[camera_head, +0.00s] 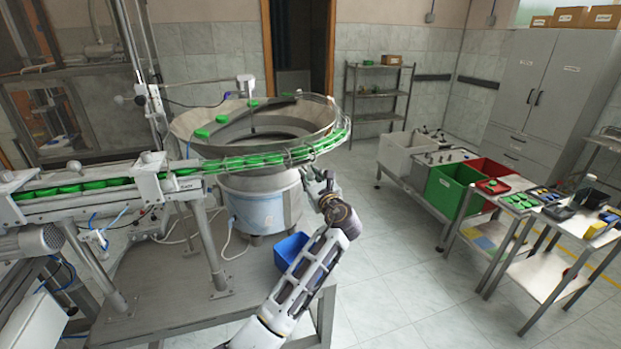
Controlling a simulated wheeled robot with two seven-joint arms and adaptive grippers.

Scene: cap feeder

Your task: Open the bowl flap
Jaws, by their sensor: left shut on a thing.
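The feeder bowl (185,125) is a wide metal bowl on a drum-shaped base (262,205), with green caps (201,133) lying in it and along its outer track. My left gripper (312,174) is at the right side of the bowl, just under the rim and track. It is shut on a small part there, which I take to be the bowl flap. The flap is mostly hidden by the fingers, and its angle cannot be made out. My right gripper is not in view.
A cap-filled conveyor track (75,188) runs left from the bowl. A blue bin (291,250) stands on the metal table (165,315) close beside my left arm. A green crate (450,190) and a side table (545,265) stand at the right. The floor between is clear.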

